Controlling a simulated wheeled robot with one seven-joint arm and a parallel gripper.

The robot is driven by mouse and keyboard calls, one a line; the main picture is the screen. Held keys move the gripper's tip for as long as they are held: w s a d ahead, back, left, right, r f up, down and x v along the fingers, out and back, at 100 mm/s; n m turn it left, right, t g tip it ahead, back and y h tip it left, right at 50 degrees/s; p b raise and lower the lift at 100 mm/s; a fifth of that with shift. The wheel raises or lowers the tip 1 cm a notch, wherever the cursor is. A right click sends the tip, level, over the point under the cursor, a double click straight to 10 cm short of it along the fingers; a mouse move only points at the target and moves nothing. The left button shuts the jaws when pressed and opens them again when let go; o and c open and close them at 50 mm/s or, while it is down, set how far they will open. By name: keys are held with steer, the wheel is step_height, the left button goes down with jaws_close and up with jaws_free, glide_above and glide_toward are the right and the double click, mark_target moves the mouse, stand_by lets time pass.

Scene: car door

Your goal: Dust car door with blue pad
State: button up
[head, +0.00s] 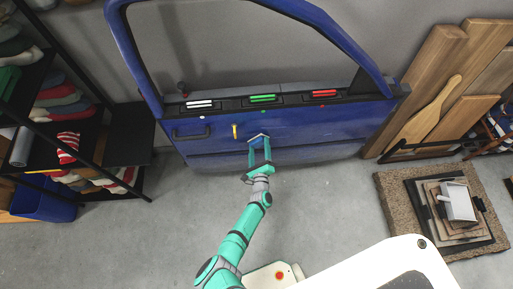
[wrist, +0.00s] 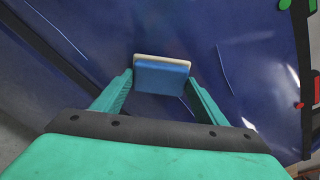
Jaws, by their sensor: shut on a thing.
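The blue car door (head: 310,130) stands upright against the back wall, its lower panel facing me; it fills most of the wrist view (wrist: 255,60). My gripper (head: 260,146) is in front of the middle of that panel. It is shut on the blue pad (wrist: 162,76), which has a pale edge and sits between the green fingers in the wrist view. In the head view the pad (head: 259,137) is small against the door, with its pale edge uppermost. I cannot tell whether it touches the panel. White (head: 199,104), green (head: 263,98) and red (head: 325,94) items lie along the door's sill.
A dark shelf (head: 120,140) with folded cloths stands at the left. Wooden boards (head: 430,80) lean at the right. A stone slab (head: 395,190) bearing stacked plates and a white dustpan-like item (head: 459,203) lies at the front right. The grey floor (head: 160,230) is clear at centre left.

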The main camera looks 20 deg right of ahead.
mark_target(250, 142)
steer(key=shift+s+d, duration=0.3)
steer(key=shift+d, duration=0.85)
steer(key=shift+s+d, duration=0.25)
steer(key=shift+d, duration=0.9)
steer(key=shift+s+d, duration=0.3)
steer(key=shift+d, duration=0.85)
steer(key=shift+a, duration=0.15)
steer(key=shift+w+a, duration=0.45)
steer(key=shift+a, duration=1.3)
steer(key=shift+w+a, duration=0.4)
steer(key=shift+a, duration=1.3)
steer(key=shift+w+a, duration=0.45)
steer(key=shift+a, duration=1.3)
steer(key=shift+s, duration=0.1)
steer(key=shift+d+f+v, duration=0.1)
steer(key=shift+f+v, duration=0.05)
steer(key=shift+v, duration=1.3)
steer(key=shift+d+f+v, duration=0.1)
steer(key=shift+d+v, duration=0.05)
steer(key=shift+v, duration=1.3)
steer(key=shift+s, duration=0.15)
